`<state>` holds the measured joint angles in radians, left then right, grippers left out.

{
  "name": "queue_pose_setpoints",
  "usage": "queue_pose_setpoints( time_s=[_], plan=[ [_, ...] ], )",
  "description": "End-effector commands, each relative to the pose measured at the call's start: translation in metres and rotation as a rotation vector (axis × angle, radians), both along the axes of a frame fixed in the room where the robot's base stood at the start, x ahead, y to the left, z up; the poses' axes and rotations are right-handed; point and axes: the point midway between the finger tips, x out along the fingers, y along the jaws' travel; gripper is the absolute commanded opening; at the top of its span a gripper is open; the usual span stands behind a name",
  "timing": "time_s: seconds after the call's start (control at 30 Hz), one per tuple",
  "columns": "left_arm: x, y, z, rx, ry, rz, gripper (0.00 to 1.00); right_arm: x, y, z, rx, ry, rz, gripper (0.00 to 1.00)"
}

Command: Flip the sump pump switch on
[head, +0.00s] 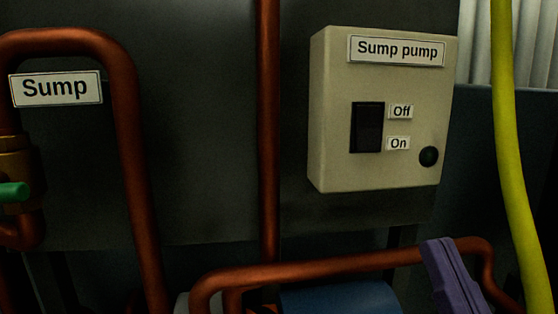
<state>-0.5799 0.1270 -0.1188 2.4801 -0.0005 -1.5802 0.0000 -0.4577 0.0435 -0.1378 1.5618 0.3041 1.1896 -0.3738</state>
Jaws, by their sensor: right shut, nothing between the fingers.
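The sump pump switch box (330,110) is a beige panel labelled "Sump pump" on the dark wall, right of centre in the head view. Its black rocker switch (367,127) has an "Off" label beside its upper half and an "On" label beside its lower half. Which half is pressed in is hard to tell. A round dark green lamp (428,156) at the panel's lower right looks unlit. My right gripper (439,243), purple, is shut and empty at the bottom right, below the box and apart from the switch. My left gripper is out of view.
A copper pipe (268,130) runs vertically left of the box. Another copper pipe (320,268) crosses low beneath it, close to my right gripper. A yellow hose (508,120) hangs at the right. A "Sump" sign (56,88) and a green valve handle (12,192) are at the left.

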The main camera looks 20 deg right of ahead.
Motion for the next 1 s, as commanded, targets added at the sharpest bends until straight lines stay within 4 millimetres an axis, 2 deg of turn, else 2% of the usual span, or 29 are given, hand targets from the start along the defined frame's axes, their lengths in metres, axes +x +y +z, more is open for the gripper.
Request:
queue_pose_setpoints(
  time_s=[0.17,0.57,0.63,0.8,1.0],
  plan=[
    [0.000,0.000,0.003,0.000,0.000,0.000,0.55,0.014,-0.004,0.014,-0.002,-0.007,-0.001,0.00],
    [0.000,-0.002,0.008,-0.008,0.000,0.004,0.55,0.078,-0.019,0.065,-0.001,-0.006,0.000,0.00],
    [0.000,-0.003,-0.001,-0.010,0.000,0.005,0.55,0.090,-0.022,0.057,-0.002,-0.004,0.000,0.00],
    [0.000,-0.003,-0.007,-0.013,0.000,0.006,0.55,0.108,-0.026,0.055,-0.002,-0.003,0.000,0.00],
    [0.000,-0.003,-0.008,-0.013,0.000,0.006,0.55,0.114,-0.028,0.056,-0.001,0.000,0.001,0.00]
  ],
)
